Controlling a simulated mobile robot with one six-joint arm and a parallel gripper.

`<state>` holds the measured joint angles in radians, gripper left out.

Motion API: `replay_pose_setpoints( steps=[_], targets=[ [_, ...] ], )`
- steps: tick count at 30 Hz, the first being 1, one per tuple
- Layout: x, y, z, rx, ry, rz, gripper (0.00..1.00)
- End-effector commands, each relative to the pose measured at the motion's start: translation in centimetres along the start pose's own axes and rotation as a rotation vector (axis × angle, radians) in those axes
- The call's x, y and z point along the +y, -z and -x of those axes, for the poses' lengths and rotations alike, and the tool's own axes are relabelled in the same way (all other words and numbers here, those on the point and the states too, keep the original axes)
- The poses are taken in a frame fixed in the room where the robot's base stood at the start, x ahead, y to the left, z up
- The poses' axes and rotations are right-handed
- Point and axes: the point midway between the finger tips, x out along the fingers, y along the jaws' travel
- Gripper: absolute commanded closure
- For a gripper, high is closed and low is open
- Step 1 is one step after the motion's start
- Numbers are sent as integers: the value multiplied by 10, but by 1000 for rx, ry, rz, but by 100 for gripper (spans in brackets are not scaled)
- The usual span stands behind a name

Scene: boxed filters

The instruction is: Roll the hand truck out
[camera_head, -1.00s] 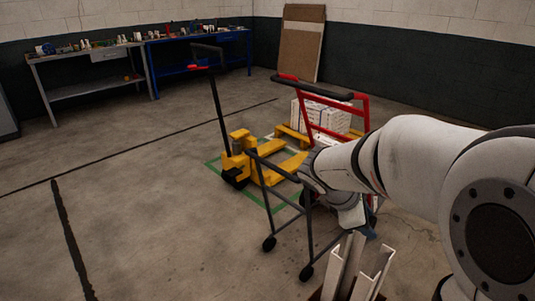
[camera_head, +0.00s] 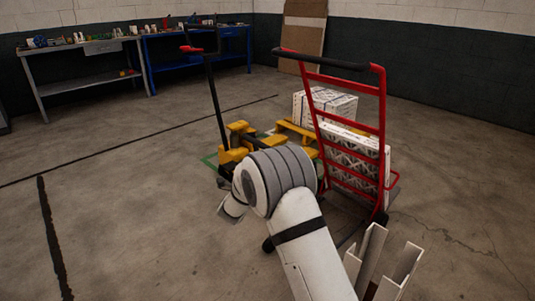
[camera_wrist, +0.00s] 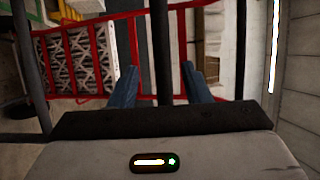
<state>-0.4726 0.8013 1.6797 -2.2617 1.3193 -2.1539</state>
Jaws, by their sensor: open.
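The hand truck (camera_head: 381,130) has a red ladder frame and a black handle bar across its top. It stands right of centre in the head view, with boxed white filters (camera_head: 350,158) against its far side. My gripper (camera_wrist: 160,84) shows in the wrist view as two blue fingers, spread open. A dark tube (camera_wrist: 162,45) runs upright in the picture through the gap between them; whether it lies between the fingers or beyond them I cannot tell. The red rungs (camera_wrist: 134,44) and filter boxes (camera_wrist: 72,58) show beyond.
Workbenches (camera_head: 88,72) line the back left wall. White channel pieces (camera_head: 384,262) stick up at the front. The left floor is clear.

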Motion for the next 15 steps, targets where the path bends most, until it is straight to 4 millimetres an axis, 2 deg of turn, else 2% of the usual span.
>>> replay_pose_setpoints(
  steps=[9, 15],
  targets=[
    [0, -1, -49, -1, 0, -5, 57],
    [-1, -2, -64, -3, -1, -6, 57]
  ],
)
